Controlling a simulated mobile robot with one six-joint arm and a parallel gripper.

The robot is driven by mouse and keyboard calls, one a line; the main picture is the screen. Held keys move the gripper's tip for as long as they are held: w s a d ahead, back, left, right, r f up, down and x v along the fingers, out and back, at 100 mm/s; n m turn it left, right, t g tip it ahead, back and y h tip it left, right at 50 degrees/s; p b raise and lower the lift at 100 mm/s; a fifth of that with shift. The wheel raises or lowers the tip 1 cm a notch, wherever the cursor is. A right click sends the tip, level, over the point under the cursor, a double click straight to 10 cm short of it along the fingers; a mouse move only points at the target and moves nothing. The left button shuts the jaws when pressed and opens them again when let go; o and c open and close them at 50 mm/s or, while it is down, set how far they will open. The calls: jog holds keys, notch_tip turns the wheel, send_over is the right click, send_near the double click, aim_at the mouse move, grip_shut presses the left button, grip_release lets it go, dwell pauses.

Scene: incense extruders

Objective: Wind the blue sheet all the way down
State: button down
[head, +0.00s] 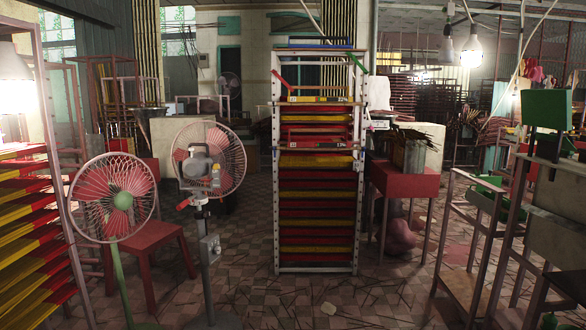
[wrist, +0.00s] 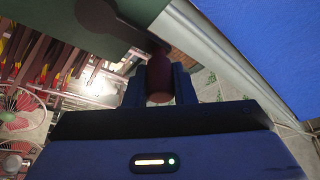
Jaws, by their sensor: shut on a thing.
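In the wrist view my gripper (wrist: 158,88) is shut on a dark red crank handle (wrist: 159,75), with one dark blue finger on each side of it. A dark crank arm (wrist: 115,27) runs from the handle up to the left, to a rounded end. The blue sheet (wrist: 275,45) fills the upper right corner of the wrist view, apart from my gripper. How far down the sheet reaches cannot be seen. I cannot make out my gripper, the crank or the sheet in the head view.
A tall rack of red and yellow trays (head: 316,215) stands in the middle of the head view. Fans (head: 122,201) and a red stool (head: 150,240) are on the left. A red table (head: 405,182) stands right of the rack. Sticks litter the tiled floor.

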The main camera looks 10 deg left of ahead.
jog(key=shift+f, duration=0.1)
jog(key=c, duration=1.2)
grip_release()
jog(key=v, duration=0.7)
jog(key=shift+d, duration=0.4)
jog(key=shift+w, duration=0.1)
